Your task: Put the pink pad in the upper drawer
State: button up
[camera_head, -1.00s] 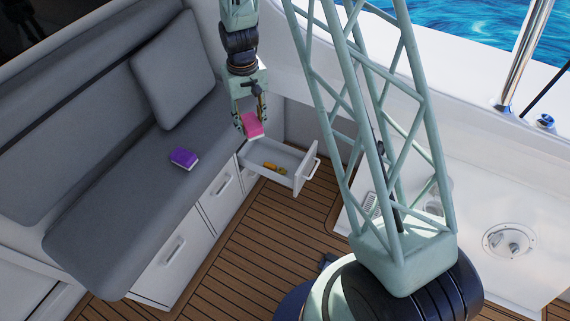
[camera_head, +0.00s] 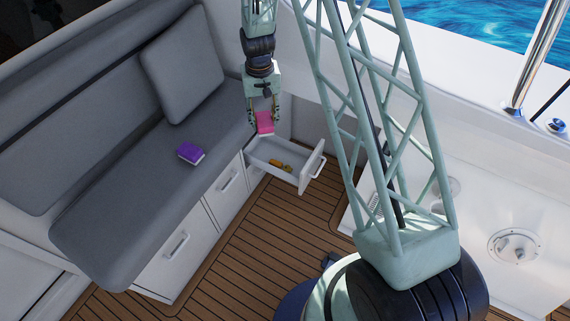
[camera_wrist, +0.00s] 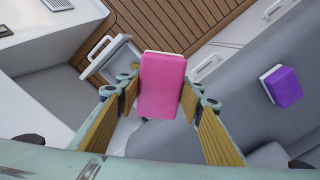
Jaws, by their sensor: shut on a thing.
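The pink pad (camera_head: 265,122) has a white edge and is held in my gripper (camera_head: 263,118), which is shut on it. In the wrist view the pink pad (camera_wrist: 162,85) sits between the two yellow-lined fingers of my gripper (camera_wrist: 160,100). The upper drawer (camera_head: 296,178) stands open below the seat's far end, with small orange and yellow things (camera_head: 280,167) inside. My gripper is above the drawer's back part, near its left side. In the wrist view the drawer (camera_wrist: 100,68) is partly hidden behind the pad and a finger.
A purple pad (camera_head: 191,153) lies on the grey bench seat (camera_head: 130,185). A grey cushion (camera_head: 180,65) leans on the backrest. Closed drawer fronts (camera_head: 228,190) line the bench. The wooden floor (camera_head: 250,240) is clear. A white counter (camera_head: 470,225) stands at right.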

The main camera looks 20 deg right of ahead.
jog(key=w+d+f+m, duration=0.3)
jog(key=d+f, duration=0.2)
jog(key=f, duration=0.3)
jog(key=w+d+f+m, duration=0.3)
jog(key=d+f, duration=0.1)
jog(key=f, duration=0.4)
jog(key=m, duration=0.7)
send_over(299, 164)
notch_tip(299, 164, down, 19)
jog(key=shift+w+b, duration=0.1)
jog(key=shift+b, duration=0.3)
jog(key=shift+f+b, duration=0.4)
jog(key=shift+f, duration=2.7)
jog(key=shift+f, duration=0.15)
jog(key=shift+f, duration=1.75)
jog(key=shift+f+b, duration=0.1)
jog(key=shift+b, duration=0.3)
